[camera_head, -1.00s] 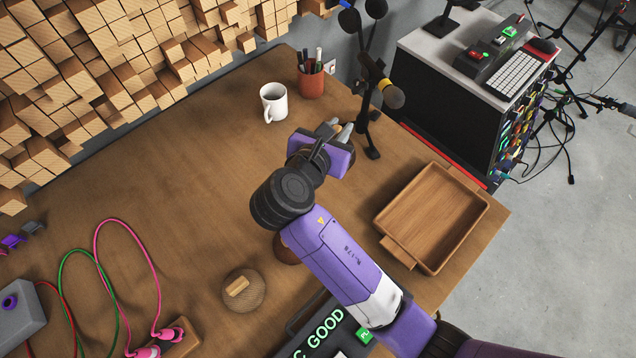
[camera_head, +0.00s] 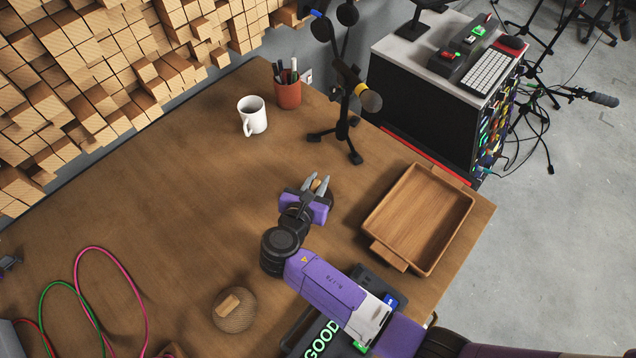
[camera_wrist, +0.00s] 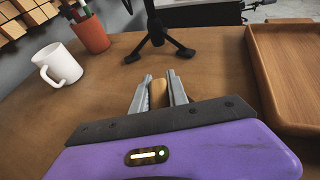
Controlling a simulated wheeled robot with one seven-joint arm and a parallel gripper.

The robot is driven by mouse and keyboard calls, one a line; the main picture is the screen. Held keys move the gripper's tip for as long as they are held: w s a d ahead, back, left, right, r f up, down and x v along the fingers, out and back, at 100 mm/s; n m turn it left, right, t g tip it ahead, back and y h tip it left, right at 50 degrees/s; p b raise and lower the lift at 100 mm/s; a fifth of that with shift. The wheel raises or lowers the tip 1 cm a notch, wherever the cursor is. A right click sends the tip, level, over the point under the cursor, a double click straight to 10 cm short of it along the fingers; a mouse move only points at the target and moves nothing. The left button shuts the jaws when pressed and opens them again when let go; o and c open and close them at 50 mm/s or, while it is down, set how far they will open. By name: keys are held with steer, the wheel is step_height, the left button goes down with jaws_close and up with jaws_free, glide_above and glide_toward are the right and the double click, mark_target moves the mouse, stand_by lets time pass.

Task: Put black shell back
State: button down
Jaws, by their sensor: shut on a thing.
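My gripper (camera_head: 317,184) is over the table in the middle of the head view, pointing towards the back. Its grey fingers are shut on the wooden grip of the black shell (camera_head: 329,198). The shell's dark round edge shows only partly past the gripper. In the wrist view the tan grip (camera_wrist: 158,94) stands between the two fingers (camera_wrist: 157,92), and the shell's body is hidden. I cannot tell whether the shell touches the table. A brown round shell (camera_head: 235,312) with a wooden grip sits on the table at the lower left of my arm.
A wooden tray (camera_head: 448,250) is to the right of the gripper. A microphone stand (camera_head: 340,135), a white mug (camera_head: 252,118) and a pen cup (camera_head: 288,96) stand behind. A dark device with a "GOOD" screen (camera_head: 322,340) is partly under my arm.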

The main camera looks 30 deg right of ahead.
steer(key=shift+f, duration=0.55)
steer(key=shift+f, duration=0.2)
steer(key=c, duration=1.3)
jaws_free()
steer(key=shift+r, duration=0.25)
steer(key=v, duration=1.2)
steer(key=shift+w+a, duration=0.1)
